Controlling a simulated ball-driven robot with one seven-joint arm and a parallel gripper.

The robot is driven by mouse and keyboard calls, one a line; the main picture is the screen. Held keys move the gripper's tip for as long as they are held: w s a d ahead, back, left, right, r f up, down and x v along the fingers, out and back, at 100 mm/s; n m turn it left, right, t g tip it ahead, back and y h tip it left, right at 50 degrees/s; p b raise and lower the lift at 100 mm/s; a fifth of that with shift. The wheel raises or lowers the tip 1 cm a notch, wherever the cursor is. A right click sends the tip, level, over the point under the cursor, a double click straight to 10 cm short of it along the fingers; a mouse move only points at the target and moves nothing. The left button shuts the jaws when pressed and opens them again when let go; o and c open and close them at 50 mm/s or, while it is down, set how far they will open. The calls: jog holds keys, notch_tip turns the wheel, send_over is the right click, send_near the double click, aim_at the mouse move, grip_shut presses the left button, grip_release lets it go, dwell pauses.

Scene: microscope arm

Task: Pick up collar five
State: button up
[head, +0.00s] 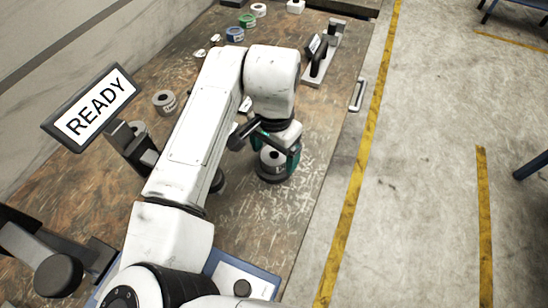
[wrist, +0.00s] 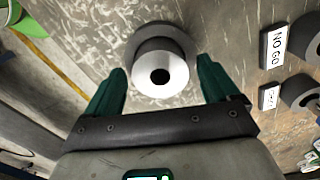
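A grey collar (wrist: 160,75) with a pale round top and a dark centre hole stands upright on the worn table, on a wider dark base. In the head view the collar (head: 271,160) is partly hidden by my gripper. No number is readable on it, so I cannot tell whether it is collar five. My gripper (wrist: 162,88) has teal fingers, open, one on each side of the collar, with visible gaps in the wrist view. In the head view my gripper (head: 277,160) is low over the table's right part.
A READY sign (head: 90,107) stands at left, near another grey collar (head: 164,102). Blue (head: 235,34) and green (head: 247,20) rings sit at the back. A dark-handled fixture (head: 321,55) stands at back right. A NO GO sign (wrist: 276,46) shows in the wrist view.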

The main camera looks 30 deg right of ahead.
jog(key=shift+r, duration=0.1)
grip_shut()
dwell(0.6)
